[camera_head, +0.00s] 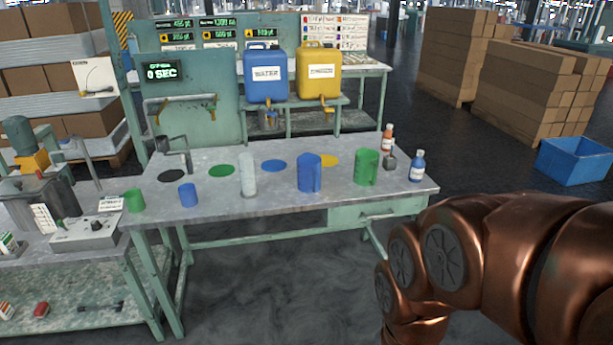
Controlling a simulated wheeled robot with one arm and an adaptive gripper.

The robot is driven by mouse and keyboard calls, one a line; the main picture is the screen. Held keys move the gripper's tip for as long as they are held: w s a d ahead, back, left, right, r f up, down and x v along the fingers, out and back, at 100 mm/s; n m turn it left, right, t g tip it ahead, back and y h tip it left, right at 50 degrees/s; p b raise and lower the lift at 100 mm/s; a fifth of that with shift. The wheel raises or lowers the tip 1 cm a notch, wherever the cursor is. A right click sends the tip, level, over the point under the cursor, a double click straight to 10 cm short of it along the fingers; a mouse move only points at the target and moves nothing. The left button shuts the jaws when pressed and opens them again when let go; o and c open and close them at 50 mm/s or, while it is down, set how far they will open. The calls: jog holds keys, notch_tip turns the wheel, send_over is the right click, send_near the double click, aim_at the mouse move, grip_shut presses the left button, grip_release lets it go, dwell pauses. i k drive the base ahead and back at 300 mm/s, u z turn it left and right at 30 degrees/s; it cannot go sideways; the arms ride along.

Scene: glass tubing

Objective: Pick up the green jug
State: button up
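The green jug (367,167) stands upright on the right part of the grey workbench (225,207). It is a tall green vessel, with a small grey object (390,162) close at its right. A smaller green cup (134,200) stands at the bench's left end. A blue jug (309,173) stands to the left of the green jug. My copper-coloured arm fills the lower right, in front of the bench. My gripper is outside the picture, so its state does not show.
A blue bottle (417,166) and an orange bottle (388,138) stand right of the green jug. A clear cylinder (248,175) and a blue cup (187,194) stand farther left. Blue (265,75) and yellow (318,75) canisters are behind. A blue crate (574,162) is on the right floor.

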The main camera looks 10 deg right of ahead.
aim_at(365, 171)
jog(key=u, duration=0.05)
jog(key=k, duration=0.5)
jog(key=z, duration=0.55)
jog(key=i, duration=0.85)
jog(key=u, duration=0.45)
jog(key=i, duration=0.8)
jog(key=u, duration=0.7)
